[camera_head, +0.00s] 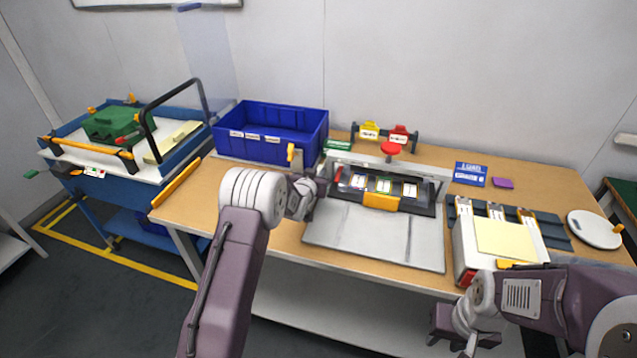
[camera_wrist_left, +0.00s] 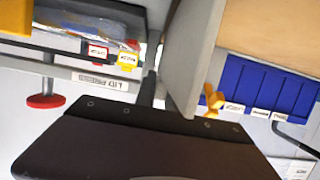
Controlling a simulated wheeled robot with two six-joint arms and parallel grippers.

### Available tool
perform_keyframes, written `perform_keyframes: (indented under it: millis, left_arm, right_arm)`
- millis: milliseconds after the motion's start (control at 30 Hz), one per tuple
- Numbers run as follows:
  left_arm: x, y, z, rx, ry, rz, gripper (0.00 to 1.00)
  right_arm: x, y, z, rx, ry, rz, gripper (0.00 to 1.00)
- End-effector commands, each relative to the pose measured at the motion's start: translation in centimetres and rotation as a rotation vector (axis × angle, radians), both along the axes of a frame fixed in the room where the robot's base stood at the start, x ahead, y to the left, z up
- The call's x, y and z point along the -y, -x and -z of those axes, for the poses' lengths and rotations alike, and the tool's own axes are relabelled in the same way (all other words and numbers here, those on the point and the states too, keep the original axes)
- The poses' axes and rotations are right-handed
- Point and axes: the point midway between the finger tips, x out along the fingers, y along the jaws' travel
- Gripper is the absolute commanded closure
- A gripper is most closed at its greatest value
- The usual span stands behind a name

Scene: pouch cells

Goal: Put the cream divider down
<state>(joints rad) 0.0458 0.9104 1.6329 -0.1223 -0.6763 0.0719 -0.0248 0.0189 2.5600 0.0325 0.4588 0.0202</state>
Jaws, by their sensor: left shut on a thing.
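My left gripper (camera_head: 318,188) is above the front left of the press on the wooden table, its fingers mostly hidden by the wrist. In the left wrist view a pale flat panel stands edge-on at the front of the dark gripper body; I take it as the cream divider (camera_wrist_left: 192,60), held in the shut jaws. In the head view I cannot make it out clearly. My right gripper (camera_head: 452,325) is low at the front edge of the table, its fingers unclear.
The blue bin (camera_head: 268,118) stands behind the left gripper. The press (camera_head: 437,170) with a red knob (camera_head: 390,148) is beside it. A pale grey plate (camera_head: 375,235) lies bare in front. A white box (camera_head: 490,265) bears a pale yellow sheet (camera_head: 508,240). A blue cart (camera_head: 70,180) stands left.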

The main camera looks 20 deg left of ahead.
Motion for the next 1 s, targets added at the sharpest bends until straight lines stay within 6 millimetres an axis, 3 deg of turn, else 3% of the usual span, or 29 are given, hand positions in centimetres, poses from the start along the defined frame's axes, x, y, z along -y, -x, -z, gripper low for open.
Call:
perform_keyframes:
  millis: [267,467,767,1000]
  left_arm:
    - [0.0,0.0,-0.6,0.001,0.0,0.0,1.0]
    - [0.0,0.0,-3.9,0.005,-0.001,-0.001,1.0]
    - [-0.2,6.6,-3.4,-0.003,0.0,-0.001,1.0]
    - [-0.5,13.5,-3.3,0.0,0.001,-0.001,1.0]
  right_arm:
    - [0.0,0.0,0.0,0.0,0.0,0.0,0.64]
    - [0.0,0.0,-0.2,0.0,0.0,0.0,0.64]
    - [0.0,0.0,0.6,0.0,0.0,0.0,0.64]
    - [0.0,0.0,1.4,0.0,0.0,0.0,0.64]
